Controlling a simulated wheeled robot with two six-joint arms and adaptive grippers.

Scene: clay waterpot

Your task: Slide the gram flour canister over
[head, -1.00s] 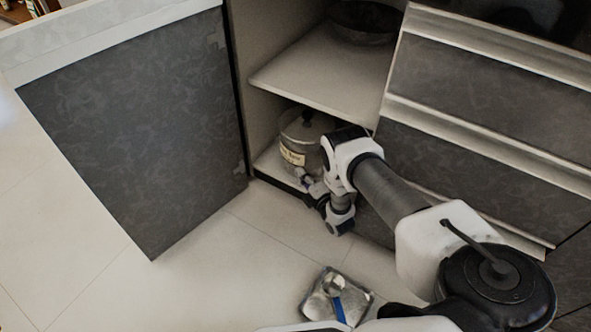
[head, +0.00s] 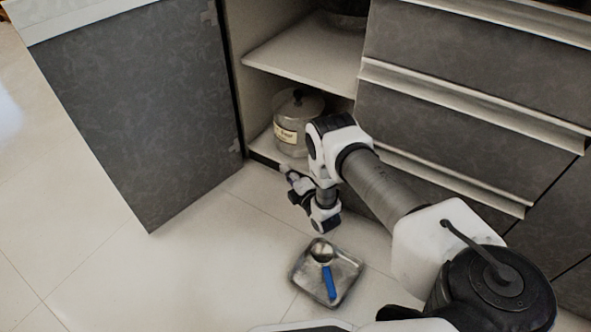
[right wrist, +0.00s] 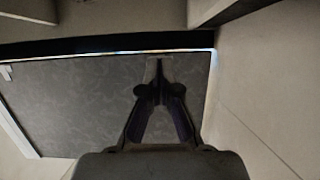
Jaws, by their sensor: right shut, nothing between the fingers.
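The gram flour canister (head: 291,125) is a clear, rounded jar with a dark-knobbed lid and a pale label. It stands upright on the cabinet's low floor, under the shelf, in the head view. My right arm hides part of its right side. My right gripper (head: 284,171) is just in front of and below the canister, by the cabinet's front edge, and looks apart from it. In the right wrist view its fingers (right wrist: 160,68) are shut together with nothing between them. The canister does not show in that view. My left gripper is not in view.
The cabinet door (head: 135,110) stands open on the left. A shelf (head: 305,60) is above the canister, with a dark bowl (head: 345,5) on it. Drawers (head: 470,90) close off the right. A metal tray (head: 345,275) with a blue-handled scoop (head: 328,278) lies on the floor.

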